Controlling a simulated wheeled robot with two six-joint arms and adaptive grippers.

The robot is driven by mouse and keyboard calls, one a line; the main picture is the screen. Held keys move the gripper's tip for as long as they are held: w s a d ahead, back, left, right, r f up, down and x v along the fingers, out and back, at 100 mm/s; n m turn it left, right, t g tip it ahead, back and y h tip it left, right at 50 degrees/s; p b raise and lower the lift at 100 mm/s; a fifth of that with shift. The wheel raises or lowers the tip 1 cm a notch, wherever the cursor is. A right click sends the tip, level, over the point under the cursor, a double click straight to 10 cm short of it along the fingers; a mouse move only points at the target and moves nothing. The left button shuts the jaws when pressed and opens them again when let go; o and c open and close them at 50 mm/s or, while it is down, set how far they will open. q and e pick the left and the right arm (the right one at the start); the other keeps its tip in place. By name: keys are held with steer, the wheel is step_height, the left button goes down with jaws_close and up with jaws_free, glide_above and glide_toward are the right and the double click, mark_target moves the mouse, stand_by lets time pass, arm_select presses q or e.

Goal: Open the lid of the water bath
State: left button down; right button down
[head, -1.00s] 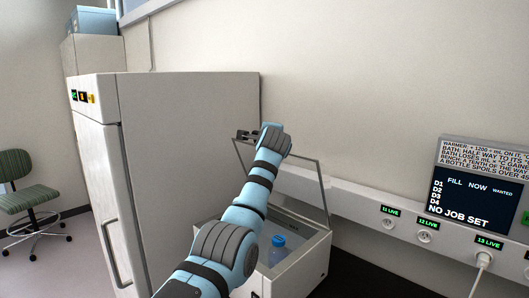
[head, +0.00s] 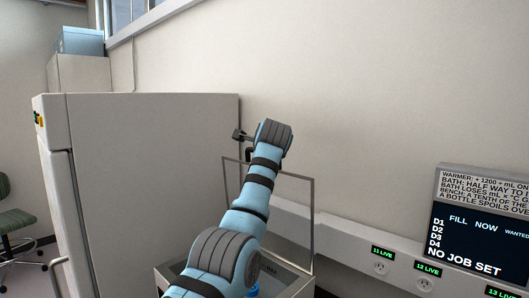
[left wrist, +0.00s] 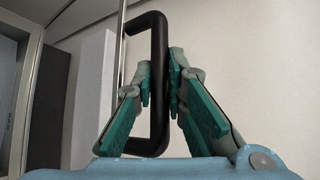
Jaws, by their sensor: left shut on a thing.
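The water bath (head: 297,289) is a pale box at the bottom of the head view, partly hidden by my left arm and cut off by the frame. Its lid, a clear panel with a grey frame (head: 313,225), stands raised and roughly upright at the back of the bath. My left gripper (head: 242,135) is at the lid's top edge, largely hidden behind my wrist. In the left wrist view, the fingers of my left gripper (left wrist: 160,90) are closed on the black lid handle (left wrist: 158,35), one finger on each side of its bar. My right gripper is out of view.
A tall white cabinet (head: 150,160) stands close on the left of the bath. A wall rail with sockets (head: 380,267) and a dark display (head: 480,235) is on the right. A blue bottle cap (head: 253,292) shows inside the bath. The wall behind is bare.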

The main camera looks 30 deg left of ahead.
arm_select(q)
steer(key=c, duration=1.7)
jaws_free()
steer(key=shift+f, duration=0.2)
steer(key=shift+o, duration=0.5)
steer(key=shift+w, duration=0.25)
steer(key=v, duration=1.2)
steer(key=shift+a, duration=0.2)
steer(key=shift+f, duration=0.1)
